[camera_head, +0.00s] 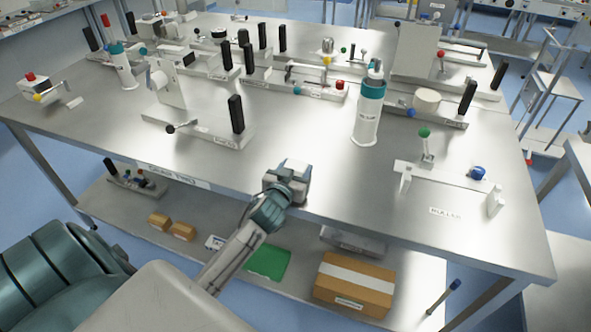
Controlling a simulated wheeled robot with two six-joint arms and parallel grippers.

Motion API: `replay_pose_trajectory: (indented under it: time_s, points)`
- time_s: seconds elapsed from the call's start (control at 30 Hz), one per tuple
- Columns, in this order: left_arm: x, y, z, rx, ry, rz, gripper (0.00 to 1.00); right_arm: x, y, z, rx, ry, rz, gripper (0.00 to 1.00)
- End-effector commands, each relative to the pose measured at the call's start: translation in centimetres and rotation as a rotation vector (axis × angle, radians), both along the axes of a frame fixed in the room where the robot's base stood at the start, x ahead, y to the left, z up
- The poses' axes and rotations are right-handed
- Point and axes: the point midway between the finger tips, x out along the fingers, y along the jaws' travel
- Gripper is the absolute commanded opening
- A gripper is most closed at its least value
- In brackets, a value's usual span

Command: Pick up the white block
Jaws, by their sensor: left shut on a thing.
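My left gripper (288,182) reaches in from the lower left to the table's front edge, near the middle. It is shut on a small pale block, taken as the white block (296,166), at the tabletop's front edge. The gripper hides most of the block, and I cannot tell whether it touches the table. My right gripper is not in view.
The metal table (330,195) has bare room around the gripper. A white bottle with a teal top (367,125) stands behind it to the right. A flat fixture (445,197) lies at right. A cardboard box (352,290) sits on the lower shelf.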

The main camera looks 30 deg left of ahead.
Motion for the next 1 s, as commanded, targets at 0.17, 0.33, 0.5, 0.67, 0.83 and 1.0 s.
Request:
replay_pose_trajectory:
  time_s: [0.17, 0.33, 0.5, 0.67, 0.83, 1.0]
  points:
    - [0.0, 0.0, 0.0, 0.0, 0.001, 0.0, 0.3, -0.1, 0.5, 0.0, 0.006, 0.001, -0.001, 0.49]
    - [0.0, 0.0, 0.4, 0.001, -0.001, 0.0, 0.3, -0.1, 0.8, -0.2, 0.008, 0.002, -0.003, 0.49]
    - [0.0, 0.0, 1.9, 0.002, -0.003, -0.001, 0.3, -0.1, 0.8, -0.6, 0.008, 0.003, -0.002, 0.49]
    - [-0.9, 0.2, 3.3, 0.004, 0.001, 0.0, 0.3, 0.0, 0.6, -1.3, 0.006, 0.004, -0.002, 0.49]
    - [-4.7, 0.9, 3.5, 0.009, 0.003, -0.002, 0.3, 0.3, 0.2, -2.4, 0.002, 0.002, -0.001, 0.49]
    - [-8.9, 1.6, 4.0, 0.01, 0.005, -0.004, 0.3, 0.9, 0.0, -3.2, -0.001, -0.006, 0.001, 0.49]
